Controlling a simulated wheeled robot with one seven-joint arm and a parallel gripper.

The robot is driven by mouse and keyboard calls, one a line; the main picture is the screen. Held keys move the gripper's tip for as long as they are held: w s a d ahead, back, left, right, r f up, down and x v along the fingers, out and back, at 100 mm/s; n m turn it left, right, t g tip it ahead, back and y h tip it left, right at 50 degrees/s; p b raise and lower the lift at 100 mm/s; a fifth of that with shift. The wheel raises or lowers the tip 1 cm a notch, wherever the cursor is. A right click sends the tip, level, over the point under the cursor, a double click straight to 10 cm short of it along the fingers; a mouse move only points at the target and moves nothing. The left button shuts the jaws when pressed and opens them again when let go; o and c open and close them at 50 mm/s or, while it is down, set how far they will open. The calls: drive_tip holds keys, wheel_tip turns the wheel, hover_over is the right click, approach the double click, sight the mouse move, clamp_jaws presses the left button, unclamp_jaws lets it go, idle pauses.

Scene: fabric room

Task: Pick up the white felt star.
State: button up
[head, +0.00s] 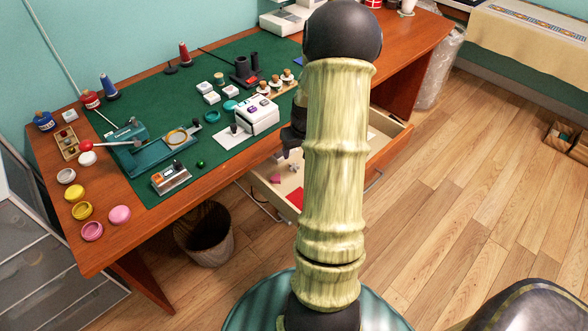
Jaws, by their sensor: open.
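My gripper (291,150) shows only in part as a dark shape at the left edge of my arm, over the drawer area. It is open, and I see nothing held in it.
The wooden desk (150,245) carries a green mat (215,170) crowded with tools, including a teal press (165,155) and a white box (252,117). A waste basket (204,235) stands below the desk.

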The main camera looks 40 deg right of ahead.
sight(294, 165)
drive_tip(key=shift+x, duration=1.85)
drive_tip(key=x, duration=0.2)
drive_tip(key=b+x, duration=0.1)
drive_tip(key=x, duration=0.2)
drive_tip(key=shift+w+a+f, duration=0.1)
drive_tip(key=shift+w+a, duration=0.05)
drive_tip(key=shift+a, duration=0.05)
drive_tip(key=c, duration=1.1)
